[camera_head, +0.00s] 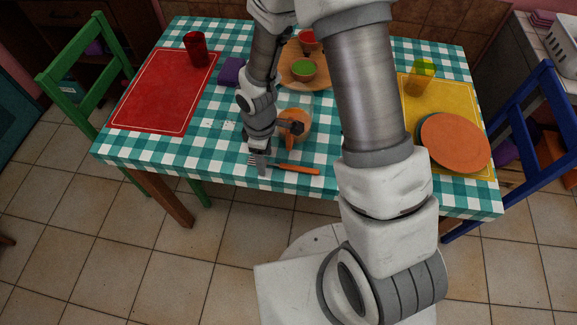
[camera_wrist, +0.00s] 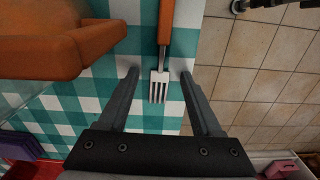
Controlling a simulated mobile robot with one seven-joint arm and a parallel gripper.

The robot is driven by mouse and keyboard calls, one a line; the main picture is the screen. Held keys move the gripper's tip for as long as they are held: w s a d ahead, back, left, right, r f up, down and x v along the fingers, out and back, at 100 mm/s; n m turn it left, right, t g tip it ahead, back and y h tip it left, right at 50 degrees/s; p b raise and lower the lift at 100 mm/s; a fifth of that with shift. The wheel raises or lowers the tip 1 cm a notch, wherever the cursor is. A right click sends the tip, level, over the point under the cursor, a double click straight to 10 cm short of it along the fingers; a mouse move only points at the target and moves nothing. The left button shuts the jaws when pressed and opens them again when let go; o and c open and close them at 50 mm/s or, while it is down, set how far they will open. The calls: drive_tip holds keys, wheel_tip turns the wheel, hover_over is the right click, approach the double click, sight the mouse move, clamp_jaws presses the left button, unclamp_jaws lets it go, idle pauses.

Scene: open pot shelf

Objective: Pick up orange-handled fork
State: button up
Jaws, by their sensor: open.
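The orange-handled fork (camera_head: 297,169) lies on the green checked tablecloth near the table's front edge. In the wrist view the fork (camera_wrist: 159,85) runs up the picture, its metal tines pointing toward my gripper and its orange handle leaving at the top. My gripper (camera_wrist: 160,75) is open, one finger on each side of the tines, with nothing held. In the head view my gripper (camera_head: 262,165) is at the tine end of the fork. I cannot tell the exact height between fingers and cloth.
An orange pot-like object (camera_head: 296,117) stands just behind the fork; it looms at upper left in the wrist view (camera_wrist: 50,45). A red placemat (camera_head: 160,95) with a red cup (camera_head: 196,50) lies left. Orange plates (camera_head: 455,142) and a yellow cup (camera_head: 420,77) are right.

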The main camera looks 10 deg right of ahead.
clamp_jaws()
drive_tip(key=shift+r, duration=0.1)
idle(0.3)
